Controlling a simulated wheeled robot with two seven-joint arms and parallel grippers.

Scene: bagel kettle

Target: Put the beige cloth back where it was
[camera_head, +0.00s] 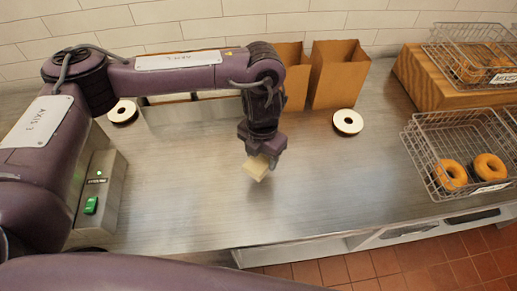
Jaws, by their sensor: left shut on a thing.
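My left gripper (262,156) points down above the middle of the metal counter (200,180) and is shut on the beige cloth (256,168). The cloth is a small pale, folded-looking piece sticking out below the fingers. It appears held above the counter, with a faint shadow on the surface beneath. The fingers hide its upper part. My right gripper does not show.
Brown paper bags (338,75) stand at the back by the tiled wall. A wire basket (440,150) with bagels is at right. A grey box with a green switch (91,205) is at left. The counter's middle is clear.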

